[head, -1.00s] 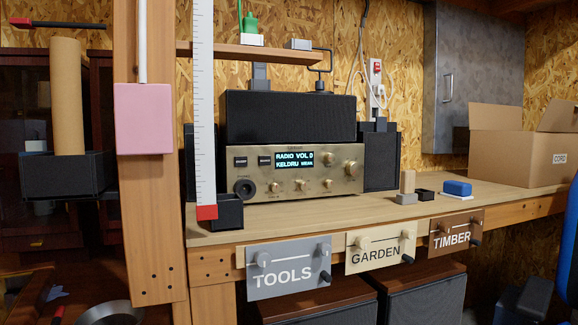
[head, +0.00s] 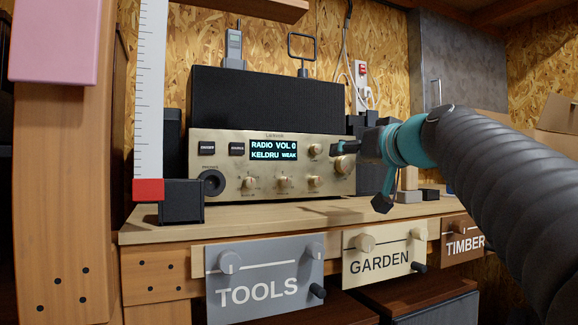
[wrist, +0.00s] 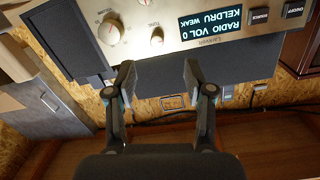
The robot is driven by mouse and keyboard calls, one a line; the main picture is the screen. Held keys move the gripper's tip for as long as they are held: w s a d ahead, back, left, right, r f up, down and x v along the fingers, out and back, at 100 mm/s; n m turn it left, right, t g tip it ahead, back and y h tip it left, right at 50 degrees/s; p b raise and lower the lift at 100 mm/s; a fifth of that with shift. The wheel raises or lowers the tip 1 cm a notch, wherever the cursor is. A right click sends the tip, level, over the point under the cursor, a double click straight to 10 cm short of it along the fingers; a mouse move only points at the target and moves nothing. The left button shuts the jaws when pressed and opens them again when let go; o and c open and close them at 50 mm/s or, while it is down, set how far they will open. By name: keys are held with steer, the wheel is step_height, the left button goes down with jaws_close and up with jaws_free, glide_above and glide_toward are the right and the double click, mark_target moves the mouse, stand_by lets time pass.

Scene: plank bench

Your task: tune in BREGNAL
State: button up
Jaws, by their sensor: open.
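The brass-fronted radio (head: 222,150) stands on the bench. Its lit display (head: 273,150) reads RADIO VOL 0, KELDRU WEAK. Right of the display are a small knob (head: 315,150) and a larger knob (head: 345,165) partly behind my gripper. Three small knobs line the lower front. My gripper (head: 362,174) is open and empty in front of the radio's right end. The wrist view shows the radio upside down: the small knob (wrist: 157,36) lies beyond the gap between my fingertips (wrist: 158,75), the large knob (wrist: 111,30) to its left. Neither knob is between the fingers.
A black speaker (head: 265,105) sits on the radio. A white ruler (head: 149,90) with a red end stands at the left by a black box (head: 181,202). TOOLS (head: 262,275), GARDEN (head: 382,253) and TIMBER (head: 462,240) panels hang along the bench edge. A wooden post (head: 62,190) is at the far left.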

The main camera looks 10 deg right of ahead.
mark_target(319, 149)
steer(key=shift+t, duration=0.4)
steer(key=x, duration=0.5)
steer(key=r+p+x, duration=0.1)
steer(key=x, duration=0.3)
steer(key=d+p+x, duration=0.1)
steer(key=x, duration=0.4)
steer(key=shift+w+r, duration=0.35)
steer(key=shift+w, duration=0.05)
jaws_close()
